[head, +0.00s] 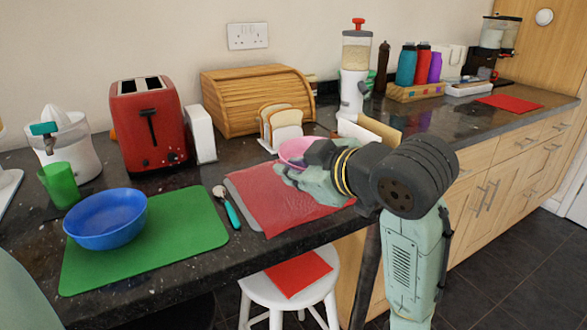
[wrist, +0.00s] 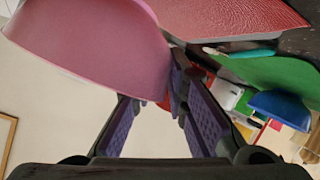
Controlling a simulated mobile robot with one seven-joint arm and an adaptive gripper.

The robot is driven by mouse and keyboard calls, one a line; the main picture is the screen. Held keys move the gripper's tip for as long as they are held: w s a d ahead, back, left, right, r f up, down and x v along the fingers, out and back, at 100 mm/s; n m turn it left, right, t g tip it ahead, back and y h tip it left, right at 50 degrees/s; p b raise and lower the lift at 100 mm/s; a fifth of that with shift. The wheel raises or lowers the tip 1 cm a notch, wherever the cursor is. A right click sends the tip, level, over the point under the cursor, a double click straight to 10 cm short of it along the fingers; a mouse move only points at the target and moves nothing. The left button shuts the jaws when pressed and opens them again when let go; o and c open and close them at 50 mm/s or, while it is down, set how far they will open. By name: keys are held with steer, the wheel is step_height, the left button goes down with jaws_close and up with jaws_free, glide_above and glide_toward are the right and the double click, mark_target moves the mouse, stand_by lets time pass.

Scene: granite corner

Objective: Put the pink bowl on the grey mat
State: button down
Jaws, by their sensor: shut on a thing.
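The pink bowl (head: 293,151) is in my gripper (head: 308,180) over the red textured mat near the counter's front edge. In the wrist view the pink bowl (wrist: 95,45) is tilted and fills the upper left. One finger of my gripper (wrist: 165,88) is at its wall and the other is partly hidden behind it. A grey mat (head: 231,185) shows only as a strip along the left edge of the red mat (head: 280,200), which seems to lie on it. Whether the bowl touches the red mat cannot be told.
A blue bowl (head: 106,218) stands on a green mat (head: 195,235) at the left. A spoon with a teal handle (head: 230,208) lies between the mats. Sliced bread (head: 283,128), a bread box (head: 255,97) and a red toaster (head: 148,125) stand behind. A white stool (head: 265,290) is below.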

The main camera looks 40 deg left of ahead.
mark_target(292, 155)
steer(key=w+a, duration=0.2)
steer(key=w, duration=0.1)
steer(key=w+a+p, duration=0.1)
steer(key=a, duration=0.1)
steer(key=shift+w+f, duration=0.3)
steer(key=shift+w, duration=0.1)
steer(key=shift+w+a+f, duration=0.1)
steer(key=shift+a+f, duration=0.05)
steer(key=shift+f, duration=1.6)
steer(key=shift+f, duration=0.6)
steer(key=c, duration=1.8)
jaws_free()
steer(key=shift+o, duration=1)
steer(key=shift+r, duration=0.15)
